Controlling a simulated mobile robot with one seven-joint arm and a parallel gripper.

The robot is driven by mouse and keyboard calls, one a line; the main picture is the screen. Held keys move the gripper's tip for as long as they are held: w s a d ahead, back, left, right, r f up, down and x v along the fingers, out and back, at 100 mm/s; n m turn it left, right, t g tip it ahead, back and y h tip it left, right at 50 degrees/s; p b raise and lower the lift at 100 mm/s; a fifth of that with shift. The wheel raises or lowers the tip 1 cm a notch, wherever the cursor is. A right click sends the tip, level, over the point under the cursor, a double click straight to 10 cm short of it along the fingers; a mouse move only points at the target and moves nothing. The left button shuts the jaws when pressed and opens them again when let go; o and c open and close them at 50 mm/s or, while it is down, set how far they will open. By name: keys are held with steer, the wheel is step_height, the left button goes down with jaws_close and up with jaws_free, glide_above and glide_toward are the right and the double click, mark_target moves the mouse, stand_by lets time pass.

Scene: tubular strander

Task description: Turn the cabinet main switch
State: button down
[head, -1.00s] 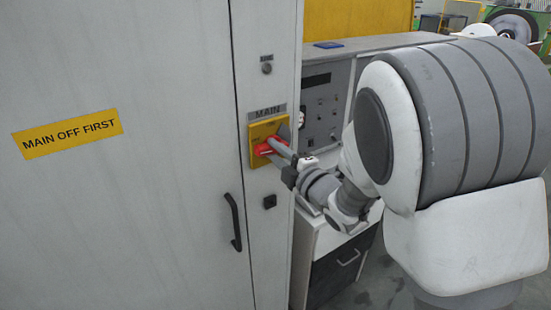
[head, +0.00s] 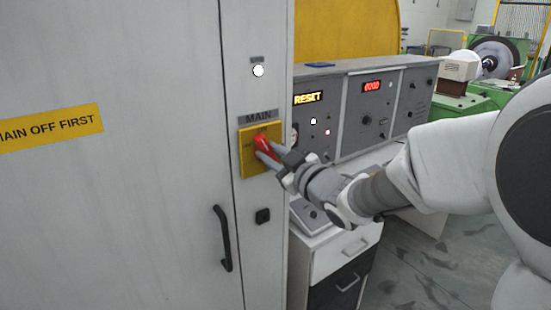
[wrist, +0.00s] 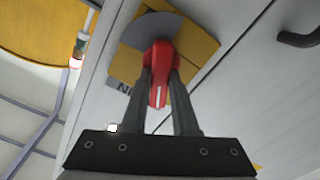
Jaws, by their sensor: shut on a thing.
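The cabinet main switch is a red handle (head: 265,146) on a yellow plate (head: 250,164) under a MAIN label, on the grey cabinet's narrow front strip. In the wrist view the red handle (wrist: 160,66) stands between my two fingers, over the yellow plate (wrist: 127,64) and a grey disc. My gripper (head: 270,157) is shut on the red handle; in the head view the fingers partly cover it. Above the switch a small round lamp (head: 258,71) glows white.
A black door handle (head: 222,238) and a small black lock (head: 263,216) are below the switch. A yellow MAIN OFF FIRST sign (head: 50,128) is on the door. Right of the cabinet stands a control console (head: 350,112) with a lit RESET sign and a red display, above a drawer unit (head: 345,252).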

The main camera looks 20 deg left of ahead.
steer(key=m, duration=0.5)
steer(key=shift+w+d+p, duration=0.2)
steer(key=shift+w+p, duration=0.05)
steer(key=shift+p, duration=0.05)
steer(key=shift+m, duration=0.4)
steer(key=c, duration=0.7)
jaws_free()
steer(key=b+v, duration=0.1)
steer(key=v, duration=1.6)
steer(key=shift+s+d, duration=0.1)
steer(key=shift+d, duration=0.15)
